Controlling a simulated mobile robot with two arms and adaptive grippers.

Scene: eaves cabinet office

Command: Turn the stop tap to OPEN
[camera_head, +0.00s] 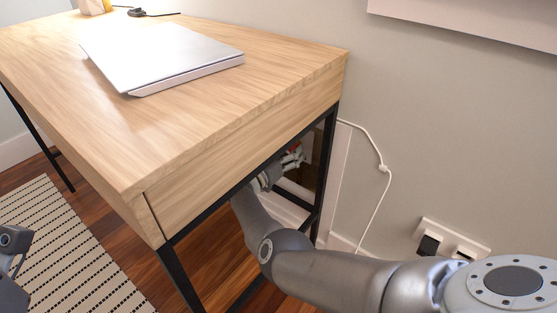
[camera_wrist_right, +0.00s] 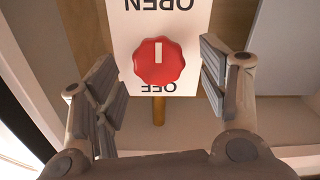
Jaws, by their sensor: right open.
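The stop tap is a red scalloped knob (camera_wrist_right: 160,68) in front of a white plate (camera_wrist_right: 196,35) in the right wrist view. The plate reads OPEN at the picture's top and OFF below the knob, both upside down. The knob's white mark points up in the picture, towards OPEN. My right gripper (camera_wrist_right: 160,85) is open, with one finger pad on each side of the knob and visible gaps between. In the head view my right gripper (camera_head: 286,166) reaches under the desk, partly hidden by its frame. A grey part of my left arm (camera_head: 12,255) shows at the left edge.
The wooden desk (camera_head: 160,140) with black legs (camera_head: 180,277) stands over and around my right forearm. A closed laptop (camera_head: 160,55) lies on it. A white cable (camera_head: 384,190) hangs by the wall socket (camera_head: 455,240). A striped rug (camera_head: 70,250) lies at left.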

